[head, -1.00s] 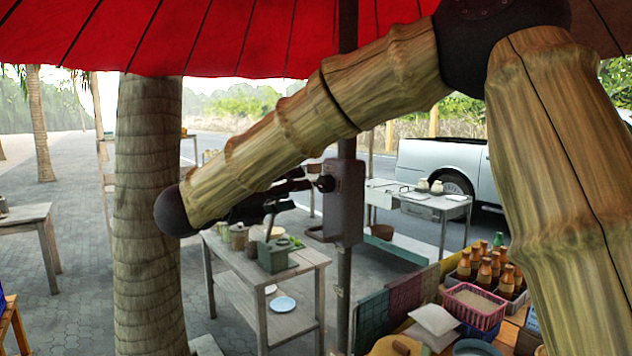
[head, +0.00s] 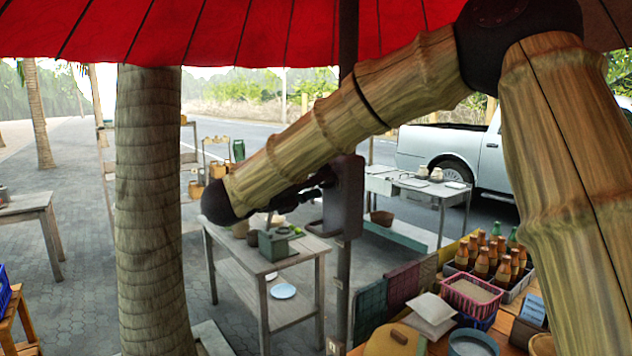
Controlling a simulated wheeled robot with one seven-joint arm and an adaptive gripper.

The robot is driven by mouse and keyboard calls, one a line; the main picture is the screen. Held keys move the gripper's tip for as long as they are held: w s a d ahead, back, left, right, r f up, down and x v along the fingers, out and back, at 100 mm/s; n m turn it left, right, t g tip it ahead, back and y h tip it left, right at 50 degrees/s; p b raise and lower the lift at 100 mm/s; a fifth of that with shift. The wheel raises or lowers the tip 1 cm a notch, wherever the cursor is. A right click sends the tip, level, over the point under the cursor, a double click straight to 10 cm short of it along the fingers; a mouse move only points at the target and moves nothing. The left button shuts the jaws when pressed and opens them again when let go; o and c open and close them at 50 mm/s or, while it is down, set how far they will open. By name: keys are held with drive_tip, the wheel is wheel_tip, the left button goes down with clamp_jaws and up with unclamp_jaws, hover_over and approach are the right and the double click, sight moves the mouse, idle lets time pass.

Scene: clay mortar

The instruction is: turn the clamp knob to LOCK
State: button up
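A dark box (head: 344,196), which appears to be the clamp, is fixed to the upright pole in the middle of the head view. A handle-like loop juts from its lower left. Its knob is hidden behind my arm and gripper, so its setting cannot be read. My gripper (head: 318,183) is a small dark shape at the box's left side, mostly covered by my forearm. Its fingers overlap the box's edge in the picture. I cannot tell whether they touch the knob or are open or shut.
A wooden table (head: 310,250) with a grey-green box (head: 275,244) stands behind the pole. A palm trunk (head: 150,210) rises on the left. Bottles in a crate (head: 522,284) and a pink basket (head: 472,295) sit at lower right. A red umbrella (head: 250,30) hangs overhead.

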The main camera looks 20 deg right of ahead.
drive_tip(key=c, duration=0.7)
drive_tip(key=shift+o, duration=0.2)
drive_tip(key=shift+n+b, duration=0.35)
drive_tip(key=shift+n, duration=0.05)
drive_tip(key=shift+w+a+n+g+p, duration=0.1)
drive_tip(key=shift+n+g+p, duration=0.5)
drive_tip(key=shift+n, duration=3.3)
drive_tip(key=shift+n+g+p, duration=0.4)
drive_tip(key=shift+n+p, duration=0.35)
drive_tip(key=shift+n, duration=3.45)
